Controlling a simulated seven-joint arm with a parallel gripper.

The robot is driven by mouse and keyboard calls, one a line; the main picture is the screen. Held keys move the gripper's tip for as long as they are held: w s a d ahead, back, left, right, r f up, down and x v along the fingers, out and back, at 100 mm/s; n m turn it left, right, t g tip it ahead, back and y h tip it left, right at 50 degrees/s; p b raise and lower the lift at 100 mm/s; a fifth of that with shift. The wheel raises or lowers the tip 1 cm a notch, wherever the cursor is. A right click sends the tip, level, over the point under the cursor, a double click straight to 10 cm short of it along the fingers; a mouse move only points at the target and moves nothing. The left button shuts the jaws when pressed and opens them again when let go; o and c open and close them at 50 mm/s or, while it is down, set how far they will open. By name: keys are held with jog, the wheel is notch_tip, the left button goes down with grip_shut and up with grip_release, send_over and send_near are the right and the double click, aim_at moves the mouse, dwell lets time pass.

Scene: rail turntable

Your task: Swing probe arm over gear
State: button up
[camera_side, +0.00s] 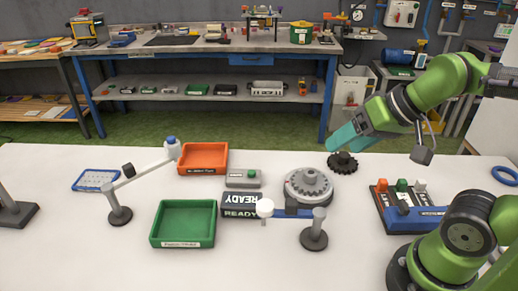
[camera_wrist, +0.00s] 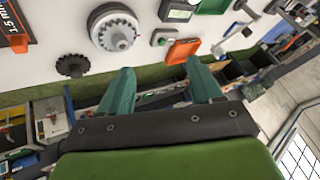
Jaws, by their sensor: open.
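A grey toothed gear (camera_side: 308,186) sits on a round base near the middle of the white table. It also shows at the upper left of the wrist view (camera_wrist: 115,30). A blue arm (camera_side: 291,212) with a white ball end (camera_side: 264,208) is mounted on a grey post (camera_side: 314,238) in front of the gear. I cannot tell which is the probe arm. My gripper (camera_side: 338,143) is above and behind the gear, open and empty. Its teal fingers (camera_wrist: 160,72) are apart.
A small black gear (camera_side: 342,163) lies behind the grey gear. Orange (camera_side: 203,172) and green (camera_side: 183,242) trays, a READY sign (camera_side: 240,212) and a grey button box (camera_side: 243,178) stand left. A switch block (camera_side: 405,213) stands right.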

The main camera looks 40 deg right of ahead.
aim_at(292, 202)
jog(key=shift+c, duration=1)
jog(key=w+a+n+g, duration=0.1)
jog(key=a+n, duration=0.1)
jog(key=w+a+n+g, duration=0.3)
jog(key=w+a+n, duration=0.1)
jog(key=a, duration=0.1)
jog(key=shift+r+n+g, duration=0.25)
jog(key=shift+n+g, duration=0.05)
jog(key=shift+n, duration=0.1)
jog(key=shift+c, duration=0.3)
jog(key=f+n+g, duration=0.1)
jog(key=f+n, duration=0.1)
jog(key=f, duration=0.2)
jog(key=a+f+n+h, duration=0.1)
jog(key=f+n, duration=0.1)
jog(key=f, duration=0.3)
jog(key=a+f+n+g+h, duration=0.1)
jog(key=f+n, duration=0.1)
jog(key=f, duration=0.2)
jog(key=shift+w+f+g, duration=0.3)
jog(key=shift+f, duration=0.1)
grip_shut()
